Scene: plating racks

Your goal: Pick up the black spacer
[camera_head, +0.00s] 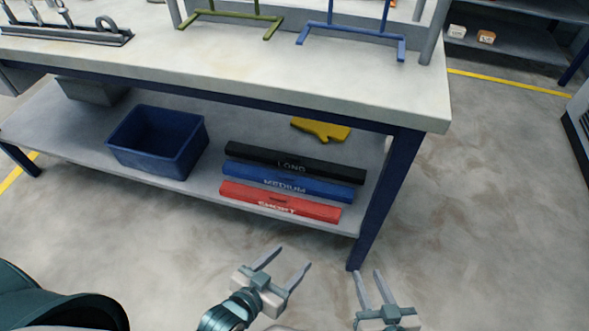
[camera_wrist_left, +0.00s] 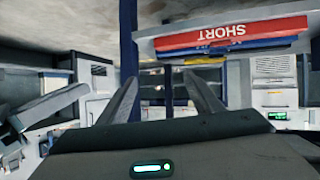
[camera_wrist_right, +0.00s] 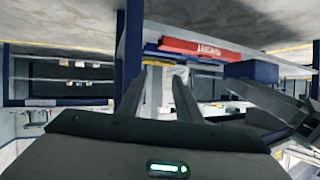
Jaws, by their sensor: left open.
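The black spacer (camera_head: 294,163), marked LONG, lies on the lower shelf of the bench, behind the blue spacer (camera_head: 288,183) marked MEDIUM and the red spacer (camera_head: 279,201) marked SHORT. The red spacer also shows in the left wrist view (camera_wrist_left: 218,36) and the right wrist view (camera_wrist_right: 199,49); the black one is hard to make out there. My left gripper (camera_head: 288,258) is open and empty, in front of the shelf and apart from the spacers. My right gripper (camera_head: 369,275) has its fingers apart and is empty, near the bench's right front leg.
A blue bin (camera_head: 158,142) stands left of the spacers on the lower shelf (camera_head: 84,137). A yellow object (camera_head: 320,130) lies behind them. The tabletop (camera_head: 250,68) overhangs the shelf. The bench leg (camera_head: 385,200) rises right of the spacers.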

